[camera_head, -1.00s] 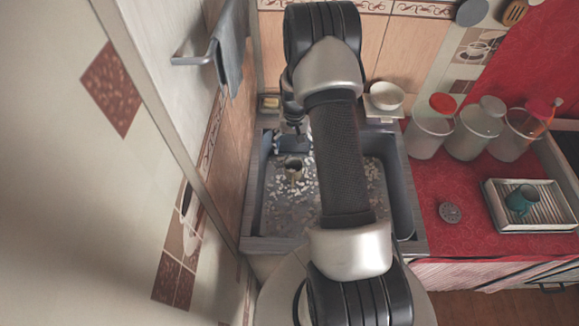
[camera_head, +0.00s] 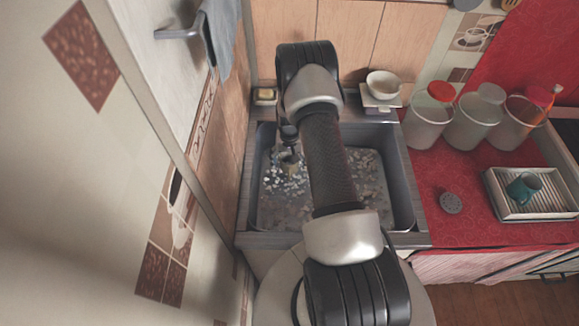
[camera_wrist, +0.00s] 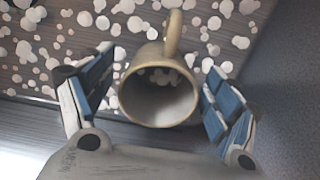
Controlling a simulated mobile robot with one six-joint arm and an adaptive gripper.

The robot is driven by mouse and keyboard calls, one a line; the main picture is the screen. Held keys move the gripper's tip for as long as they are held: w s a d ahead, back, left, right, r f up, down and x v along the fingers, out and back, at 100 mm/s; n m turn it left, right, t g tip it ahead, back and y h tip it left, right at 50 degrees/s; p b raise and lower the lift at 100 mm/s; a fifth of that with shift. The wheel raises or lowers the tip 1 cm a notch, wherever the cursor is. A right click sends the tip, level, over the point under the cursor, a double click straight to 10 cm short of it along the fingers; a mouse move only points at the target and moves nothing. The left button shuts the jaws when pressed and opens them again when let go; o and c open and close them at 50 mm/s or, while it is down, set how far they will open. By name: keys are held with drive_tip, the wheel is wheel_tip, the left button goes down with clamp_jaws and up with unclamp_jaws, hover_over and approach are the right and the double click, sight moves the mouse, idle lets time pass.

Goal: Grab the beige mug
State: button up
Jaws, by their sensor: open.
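The beige mug (camera_wrist: 160,95) is in the sink, its open mouth facing the wrist camera and its handle pointing to the top of the wrist view. In the head view the mug (camera_head: 290,164) shows small, partly covered by my arm's end. My gripper (camera_wrist: 158,92) is open, with one blue-padded finger on each side of the mug. A small gap shows at the left finger; the right finger is very close to the mug, and I cannot tell whether it touches.
The sink (camera_head: 405,190) has walls on all sides and a pebble-patterned floor. A white bowl (camera_head: 384,84) stands behind the sink.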

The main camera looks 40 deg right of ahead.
wheel_tip(320, 180, down, 3)
drive_tip(key=shift+w+f, duration=0.1)
drive_tip(key=c, duration=1.5)
drive_tip(key=shift+o, duration=0.2)
drive_tip(key=shift+r, duration=0.2)
